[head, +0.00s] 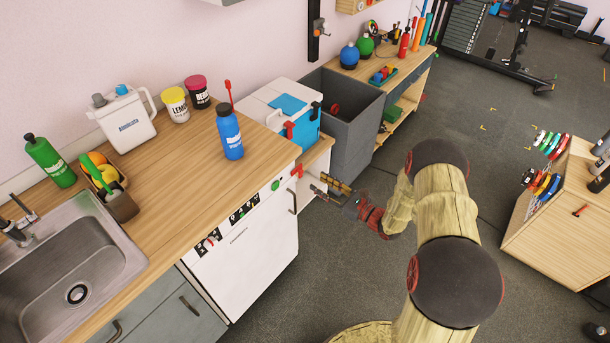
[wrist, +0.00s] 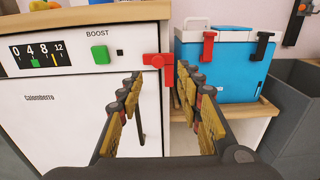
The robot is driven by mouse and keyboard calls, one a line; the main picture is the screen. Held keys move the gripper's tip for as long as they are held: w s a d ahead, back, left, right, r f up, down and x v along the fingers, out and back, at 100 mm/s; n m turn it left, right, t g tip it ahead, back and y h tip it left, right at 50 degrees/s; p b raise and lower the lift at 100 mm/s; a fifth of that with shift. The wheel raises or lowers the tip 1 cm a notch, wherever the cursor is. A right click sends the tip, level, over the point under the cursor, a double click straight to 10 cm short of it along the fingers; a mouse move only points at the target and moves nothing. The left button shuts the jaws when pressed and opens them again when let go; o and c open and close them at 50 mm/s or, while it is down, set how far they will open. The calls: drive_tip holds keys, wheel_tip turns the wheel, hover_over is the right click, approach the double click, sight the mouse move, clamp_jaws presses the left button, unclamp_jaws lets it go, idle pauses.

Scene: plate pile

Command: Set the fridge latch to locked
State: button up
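The white fridge (wrist: 75,110) stands under the wooden counter, with a number scale and a green BOOST button on its front. The red fridge latch (wrist: 156,61) sits at the front's upper right edge. Its bar lies level across the edge, and a red part runs down at its right. In the head view the latch (head: 297,171) is a small red piece below the counter corner. My gripper (wrist: 158,82) is open and empty, its fingers to either side of the latch in the wrist view and apart from it. In the head view my gripper (head: 324,187) is right of the fridge.
A blue and white cooler (wrist: 222,70) with a red and a black clasp stands on a low wooden shelf right of the fridge. A grey bin (head: 345,125) is beyond it. A vertical handle (head: 292,202) is on the fridge front. The floor behind my gripper is clear.

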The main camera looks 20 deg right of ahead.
sight(302, 173)
drive_tip(key=shift+b+x, duration=1.05)
drive_tip(key=shift+x, duration=2.85)
drive_tip(key=shift+s+r, duration=0.1)
drive_tip(key=c, duration=0.4)
clamp_jaws()
drive_tip(key=shift+a, duration=0.1)
